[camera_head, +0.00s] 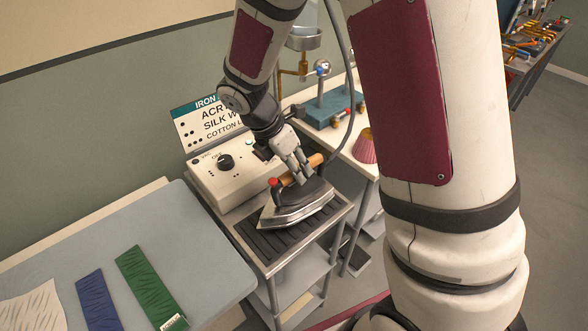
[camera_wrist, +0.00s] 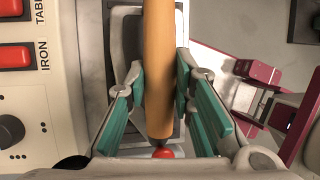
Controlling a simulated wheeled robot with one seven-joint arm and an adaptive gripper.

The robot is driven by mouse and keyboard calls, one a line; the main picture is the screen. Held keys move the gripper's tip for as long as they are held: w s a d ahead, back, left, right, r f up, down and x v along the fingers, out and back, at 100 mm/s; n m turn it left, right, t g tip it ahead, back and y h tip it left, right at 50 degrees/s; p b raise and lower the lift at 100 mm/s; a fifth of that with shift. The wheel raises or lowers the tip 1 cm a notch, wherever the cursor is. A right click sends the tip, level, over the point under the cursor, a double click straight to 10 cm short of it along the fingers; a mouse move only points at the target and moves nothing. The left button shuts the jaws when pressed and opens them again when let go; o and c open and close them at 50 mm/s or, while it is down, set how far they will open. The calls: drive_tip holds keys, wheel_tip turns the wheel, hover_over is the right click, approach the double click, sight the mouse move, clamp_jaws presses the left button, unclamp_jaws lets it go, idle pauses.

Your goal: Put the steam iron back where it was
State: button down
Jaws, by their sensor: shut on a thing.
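The steam iron (camera_head: 298,207) has a grey metal body, a wooden handle and a red knob at one end. In the head view it is at or just above the dark ribbed rest (camera_head: 268,243) on a small metal cart; I cannot tell whether it touches. My gripper (camera_head: 295,172) comes down from above and is shut on the iron's handle. In the wrist view the wooden handle (camera_wrist: 159,70) runs between the teal finger pads of my gripper (camera_wrist: 165,100). The iron's underside is hidden.
A white control box (camera_head: 228,180) with a dial and a fabric-settings sign (camera_head: 210,120) stands behind the rest. An ironing board (camera_head: 200,235) with green and blue cloth strips is at left. A teal-based device (camera_head: 325,108) and a pink cone (camera_head: 365,147) are at back right.

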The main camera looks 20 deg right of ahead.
drive_tip(key=shift+f, duration=1.55)
drive_tip(key=c, duration=1.4)
unclamp_jaws()
drive_tip(key=s+b+v, duration=0.1)
drive_tip(key=v, duration=1)
drive_tip(key=s+d+r+m+t+y, duration=0.3)
drive_tip(key=s+r+m+t, duration=0.3)
drive_tip(key=s+r+m, duration=0.9)
drive_tip(key=shift+s+m+y, duration=0.85)
drive_tip(key=shift+m+y, duration=0.05)
drive_tip(key=shift+m, duration=2.6)
